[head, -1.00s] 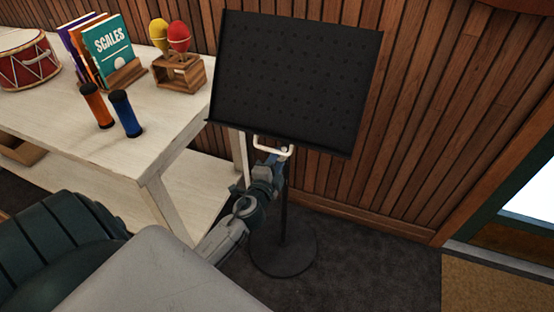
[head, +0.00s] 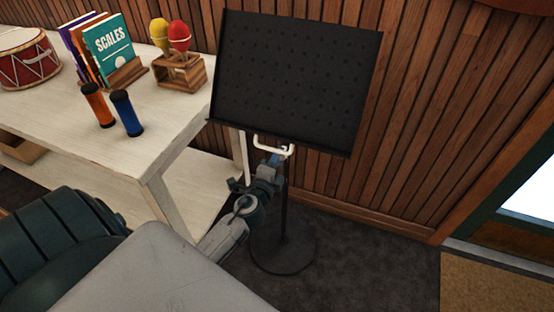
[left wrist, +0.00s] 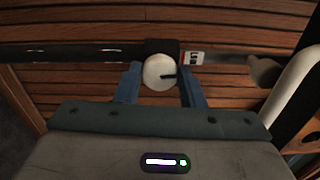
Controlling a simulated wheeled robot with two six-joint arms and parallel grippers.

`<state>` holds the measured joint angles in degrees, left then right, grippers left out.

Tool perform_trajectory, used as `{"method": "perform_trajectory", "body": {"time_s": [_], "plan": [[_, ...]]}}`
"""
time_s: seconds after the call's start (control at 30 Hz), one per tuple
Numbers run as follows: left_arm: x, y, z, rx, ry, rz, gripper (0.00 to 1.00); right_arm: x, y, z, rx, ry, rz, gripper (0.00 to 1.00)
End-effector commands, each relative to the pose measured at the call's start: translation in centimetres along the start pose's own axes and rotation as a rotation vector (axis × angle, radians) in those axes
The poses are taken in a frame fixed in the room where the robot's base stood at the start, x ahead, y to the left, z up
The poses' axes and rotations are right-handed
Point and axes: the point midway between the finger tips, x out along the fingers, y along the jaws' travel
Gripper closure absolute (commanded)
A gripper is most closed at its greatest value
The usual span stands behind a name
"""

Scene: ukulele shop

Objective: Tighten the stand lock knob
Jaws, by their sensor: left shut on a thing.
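The black music stand (head: 290,85) stands upright by the wood wall, with its pole on a round base (head: 283,250). Its lock knob (left wrist: 160,72) shows in the left wrist view as a round white disc with a dark mark pointing right, on a black collar on the pole. My left gripper (head: 277,160) is below the tray at the pole. In the left wrist view its blue fingers (left wrist: 160,85) stand on both sides of the knob, shut on it. A red and white label (left wrist: 193,58) is beside the collar. My right gripper is not in view.
A white handle (head: 272,146) is just under the tray, close to my gripper. A pale table (head: 60,120) at the left holds a drum, books, shakers and maracas. Open floor (head: 370,255) lies right of the base.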

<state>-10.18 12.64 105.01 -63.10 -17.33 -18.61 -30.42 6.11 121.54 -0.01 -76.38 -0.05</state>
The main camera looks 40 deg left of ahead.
Motion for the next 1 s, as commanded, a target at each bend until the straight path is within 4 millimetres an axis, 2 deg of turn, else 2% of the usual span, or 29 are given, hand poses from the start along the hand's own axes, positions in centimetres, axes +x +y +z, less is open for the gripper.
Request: {"method": "perform_trajectory", "body": {"time_s": [0.03,0.07,0.17,0.43,0.57,0.63,0.7,1.0], "plan": [[-0.1,0.2,0.0,-0.001,0.001,0.003,0.87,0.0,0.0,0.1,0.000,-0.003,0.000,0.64],[-0.1,0.2,0.0,-0.001,0.001,0.003,0.62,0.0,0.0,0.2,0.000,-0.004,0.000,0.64],[-0.1,0.2,0.0,-0.001,0.001,0.003,0.43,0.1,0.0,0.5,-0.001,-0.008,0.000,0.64],[-0.1,0.1,0.0,-0.001,0.000,0.001,0.43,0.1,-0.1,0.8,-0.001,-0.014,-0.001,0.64],[-0.8,0.2,0.0,-0.001,0.000,0.002,0.43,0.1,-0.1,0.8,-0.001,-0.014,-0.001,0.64],[-1.7,0.3,0.0,-0.002,0.000,0.003,0.43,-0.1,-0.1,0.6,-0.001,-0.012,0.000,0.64],[-3.0,0.3,0.0,-0.002,0.000,0.004,0.43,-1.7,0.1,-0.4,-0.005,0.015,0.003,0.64],[-8.7,0.4,-0.1,-0.003,0.001,0.004,0.43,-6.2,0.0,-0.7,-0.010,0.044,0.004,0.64]]}}
